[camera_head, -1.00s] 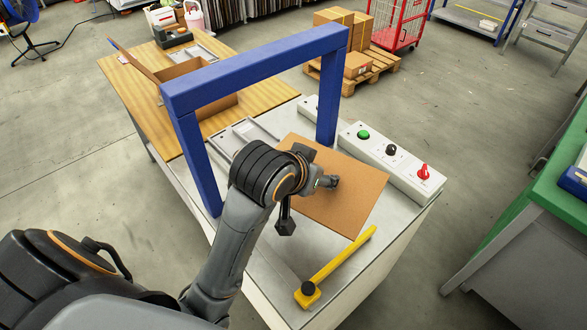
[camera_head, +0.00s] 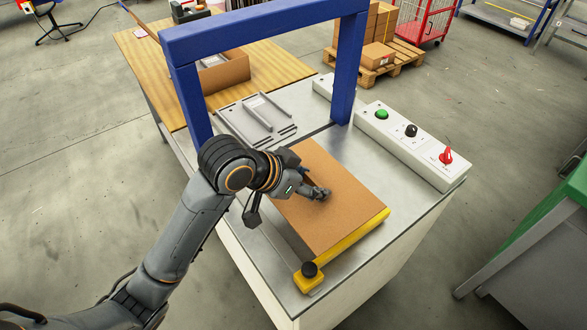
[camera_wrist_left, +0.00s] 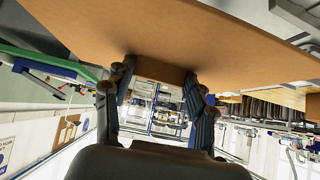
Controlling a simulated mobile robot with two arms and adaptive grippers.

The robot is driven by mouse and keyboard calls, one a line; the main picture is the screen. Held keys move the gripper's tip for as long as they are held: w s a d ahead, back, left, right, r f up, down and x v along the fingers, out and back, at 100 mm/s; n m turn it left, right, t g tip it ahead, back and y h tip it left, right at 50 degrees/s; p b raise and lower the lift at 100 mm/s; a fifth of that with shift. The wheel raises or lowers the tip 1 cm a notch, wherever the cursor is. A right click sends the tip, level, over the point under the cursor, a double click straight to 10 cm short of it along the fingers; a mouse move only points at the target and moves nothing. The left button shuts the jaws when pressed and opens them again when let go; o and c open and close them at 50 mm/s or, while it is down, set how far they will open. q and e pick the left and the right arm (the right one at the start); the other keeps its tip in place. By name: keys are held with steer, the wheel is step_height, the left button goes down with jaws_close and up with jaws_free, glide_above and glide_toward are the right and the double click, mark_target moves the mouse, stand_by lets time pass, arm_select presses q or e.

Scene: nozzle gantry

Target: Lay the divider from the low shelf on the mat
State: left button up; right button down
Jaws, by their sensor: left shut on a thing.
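The divider looks like a flat brown sheet (camera_head: 345,205). In the head view it lies roughly level over the grey metal bench top (camera_head: 385,172), with its near edge along a yellow bar (camera_head: 345,248). I cannot tell whether it touches the bench. My left gripper (camera_head: 318,193) is shut on it. In the left wrist view the sheet (camera_wrist_left: 190,35) fills the top, and an edge of it is between the fingers of the left gripper (camera_wrist_left: 158,82). No separate mat can be made out. My right gripper is not in view.
A blue gantry frame (camera_head: 265,28) stands over the bench behind the sheet. A control box (camera_head: 410,145) with green, black and red knobs is at the right. Grey metal parts (camera_head: 255,115) lie behind my arm. A cardboard box (camera_head: 225,72) sits on the wooden table.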

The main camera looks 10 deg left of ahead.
mark_target(313, 166)
arm_select(q)
steer(key=w+f, duration=0.1)
steer(key=w, duration=0.3)
steer(key=w+f, duration=0.1)
steer(key=w, duration=0.1)
steer(key=shift+w+d+f, duration=0.1)
steer(key=shift+w+f, duration=0.25)
steer(key=w+f, duration=0.5)
steer(key=shift+f, duration=0.1)
steer(key=shift+w+f, duration=0.35)
steer(key=shift+f, duration=0.15)
steer(key=shift+w+f+p, duration=0.1)
steer(key=shift+f+p, duration=0.25)
steer(key=shift+f, duration=1.35)
steer(key=shift+f, duration=0.2)
steer(key=o, duration=1.3)
steer(key=shift+c, duration=0.2)
